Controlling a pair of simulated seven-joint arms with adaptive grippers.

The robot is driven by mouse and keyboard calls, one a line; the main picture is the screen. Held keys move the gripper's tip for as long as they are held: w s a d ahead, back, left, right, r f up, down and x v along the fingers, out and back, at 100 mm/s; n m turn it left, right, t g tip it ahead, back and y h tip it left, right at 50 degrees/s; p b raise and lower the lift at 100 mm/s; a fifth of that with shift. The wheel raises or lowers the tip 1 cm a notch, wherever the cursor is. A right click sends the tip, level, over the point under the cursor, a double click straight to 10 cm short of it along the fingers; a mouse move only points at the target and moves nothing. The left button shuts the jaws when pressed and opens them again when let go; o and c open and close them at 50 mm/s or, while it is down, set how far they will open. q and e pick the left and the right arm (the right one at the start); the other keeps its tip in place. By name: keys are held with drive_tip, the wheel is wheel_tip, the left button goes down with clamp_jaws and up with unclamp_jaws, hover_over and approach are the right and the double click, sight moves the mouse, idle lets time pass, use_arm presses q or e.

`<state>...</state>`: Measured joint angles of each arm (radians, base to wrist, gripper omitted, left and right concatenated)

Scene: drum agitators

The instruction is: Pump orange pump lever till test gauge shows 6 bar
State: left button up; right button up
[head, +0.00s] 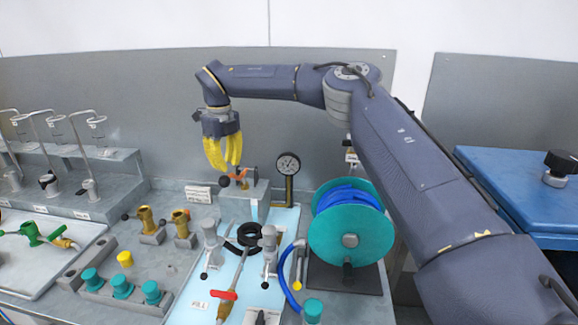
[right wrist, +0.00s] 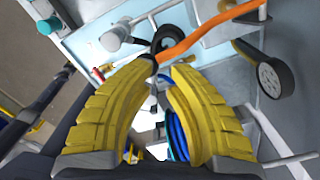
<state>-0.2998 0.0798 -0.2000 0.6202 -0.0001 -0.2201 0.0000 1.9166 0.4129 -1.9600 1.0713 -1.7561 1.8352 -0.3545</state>
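The orange pump lever (head: 239,177) sits on a grey pump block (head: 246,193) at the back of the bench. It also shows in the right wrist view (right wrist: 205,32), its near end by the fingertips. The test gauge (head: 288,164) stands upright just right of the block; its needle is too small to read. My right gripper (head: 229,168) has yellow fingers pointing down, directly above and beside the lever. In the right wrist view its fingertips (right wrist: 168,69) are slightly apart; I cannot tell whether they touch the lever. My left gripper is out of view.
A teal reel (head: 345,242) with blue hose stands right of the gauge, below my right arm. Grey valves, a black ring (head: 249,234) and a red-handled brass valve (head: 222,296) lie in front. Brass fittings and teal caps stand at left. A grey wall is close behind.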

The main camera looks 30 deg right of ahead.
wheel_tip(320, 180, down, 10)
drive_tip(key=r, duration=0.1)
wheel_tip(320, 180, up, 8)
drive_tip(key=shift+w+d+r, duration=0.2)
drive_tip(key=shift+w+d, duration=0.1)
drive_tip(key=shift+d, duration=0.1)
idle(0.3)
drive_tip(key=s+a+r, duration=0.1)
drive_tip(key=a+r, duration=0.4)
drive_tip(key=a, duration=0.2)
drive_tip(key=shift+s+a, duration=0.3)
drive_tip(key=shift+a, duration=0.1)
